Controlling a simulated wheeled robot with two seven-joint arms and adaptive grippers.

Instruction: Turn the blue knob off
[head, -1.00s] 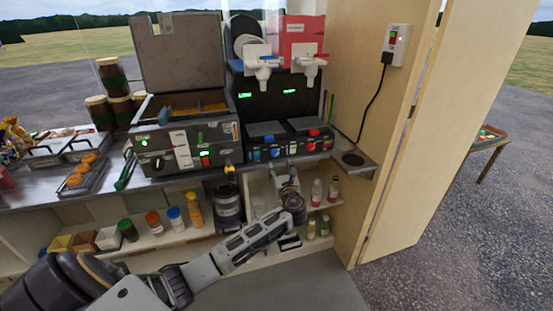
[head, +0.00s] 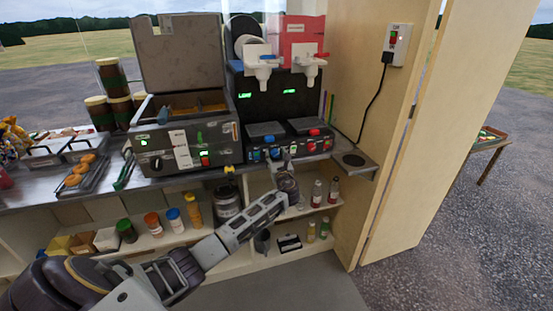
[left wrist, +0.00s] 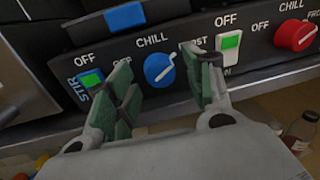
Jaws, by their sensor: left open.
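The blue knob (left wrist: 159,70) is on the dark front panel of the drinks machine (head: 284,112), under the word CHILL, with OFF to its left and FROST to its right. Its white pointer line slants up to the right, between CHILL and FROST. My right gripper is not in view.
A green-lit switch (left wrist: 230,40) and a red knob (left wrist: 296,35) are to the right, and a STIR switch (left wrist: 91,79) is to the left. A fryer (head: 185,125) stands left of the machine. Bottles (head: 316,193) stand on the shelf below.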

